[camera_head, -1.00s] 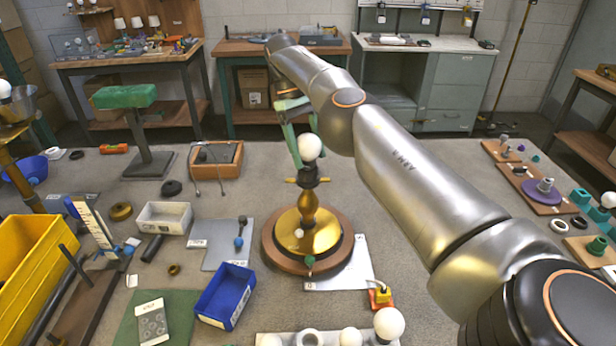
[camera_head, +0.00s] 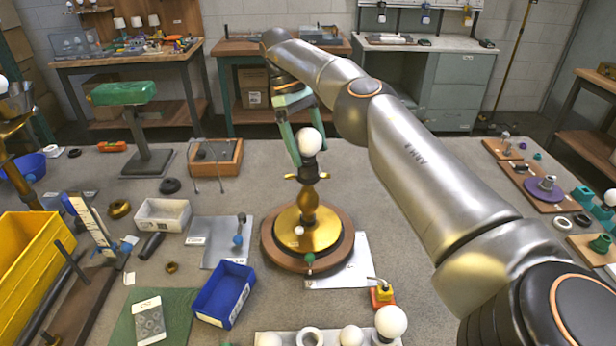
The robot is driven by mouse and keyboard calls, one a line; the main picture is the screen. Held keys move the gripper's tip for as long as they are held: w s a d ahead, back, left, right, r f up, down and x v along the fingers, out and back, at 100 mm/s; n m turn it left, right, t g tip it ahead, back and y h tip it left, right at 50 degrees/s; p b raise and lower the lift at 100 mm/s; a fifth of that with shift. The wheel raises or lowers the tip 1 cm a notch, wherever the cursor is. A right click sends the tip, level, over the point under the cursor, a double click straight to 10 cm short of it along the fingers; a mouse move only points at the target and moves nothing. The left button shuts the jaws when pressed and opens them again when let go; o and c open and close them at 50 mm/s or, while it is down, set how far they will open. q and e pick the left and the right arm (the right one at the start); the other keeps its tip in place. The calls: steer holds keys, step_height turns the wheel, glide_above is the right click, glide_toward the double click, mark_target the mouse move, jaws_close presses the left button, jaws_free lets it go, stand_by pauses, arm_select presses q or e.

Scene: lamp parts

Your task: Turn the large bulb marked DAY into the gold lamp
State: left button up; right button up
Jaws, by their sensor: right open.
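The gold lamp (camera_head: 308,215) stands upright on a round wooden base in the middle of the table. A large white bulb (camera_head: 310,141) sits upright at its top, in or on the dark socket (camera_head: 309,165); how deep it is seated I cannot tell. No DAY marking is legible on it. My right gripper (camera_head: 305,146) is open, its green fingers reaching down around the bulb, one at its left and the other partly hidden behind it. Contact is unclear. My left gripper is out of view.
Another large bulb (camera_head: 390,322) stands at the front, beside smaller bulbs on a pale strip. A blue bin (camera_head: 225,294), a white tray (camera_head: 163,214) and a yellow crate (camera_head: 35,262) stand left of the lamp. A yellow-red block (camera_head: 382,295) is right of it.

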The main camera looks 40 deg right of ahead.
steer(key=n+h+b, duration=0.1)
steer(key=n+b, duration=0.1)
steer(key=n, duration=0.1)
steer(key=shift+f, duration=0.1)
steer(key=shift+n+t+h, duration=0.4)
steer(key=shift+n+h, duration=0.1)
steer(key=shift+n, duration=0.7)
steer(key=shift+c, duration=0.2)
steer(key=c, duration=1)
steer(key=shift+o, duration=0.2)
steer(key=shift+r+m+g+p, duration=0.2)
steer(key=shift+m+g+p, duration=0.15)
steer(key=shift+m, duration=0.25)
steer(key=o, duration=1.2)
steer(key=shift+f, duration=0.1)
steer(key=shift+c, duration=0.2)
